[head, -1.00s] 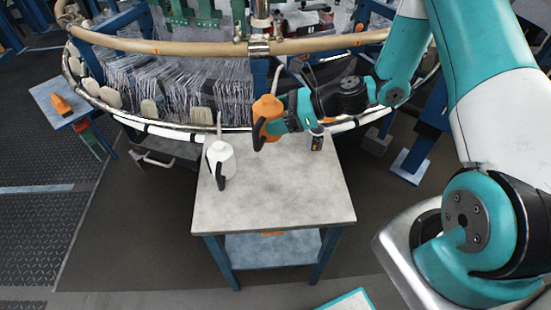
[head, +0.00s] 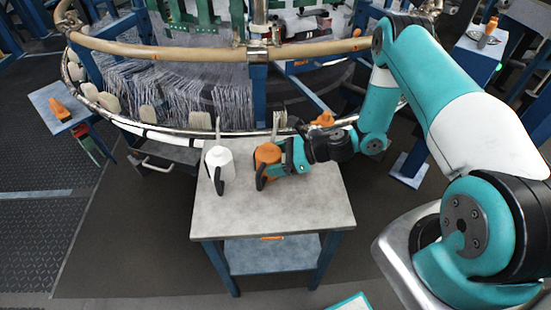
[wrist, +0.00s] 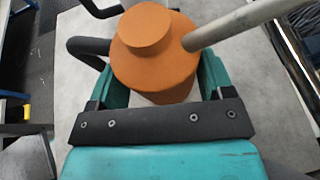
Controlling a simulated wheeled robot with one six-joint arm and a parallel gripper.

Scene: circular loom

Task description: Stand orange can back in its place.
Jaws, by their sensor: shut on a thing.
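The orange can (head: 267,155) has a long pale spout and a dark handle. It is upright at the grey table (head: 290,212), right of a white can of the same shape. My gripper (head: 283,158) is shut on the orange can from the right side. In the wrist view the orange can (wrist: 155,55) sits between the two teal fingers, with its spout toward the upper right and its handle at the left. I cannot tell whether its base touches the tabletop.
The white can (head: 219,168) stands close by on the left of the table. The circular loom's metal ring (head: 180,133) runs just behind the table. The table's front half is clear. A small side table (head: 62,104) with an orange thing stands at the far left.

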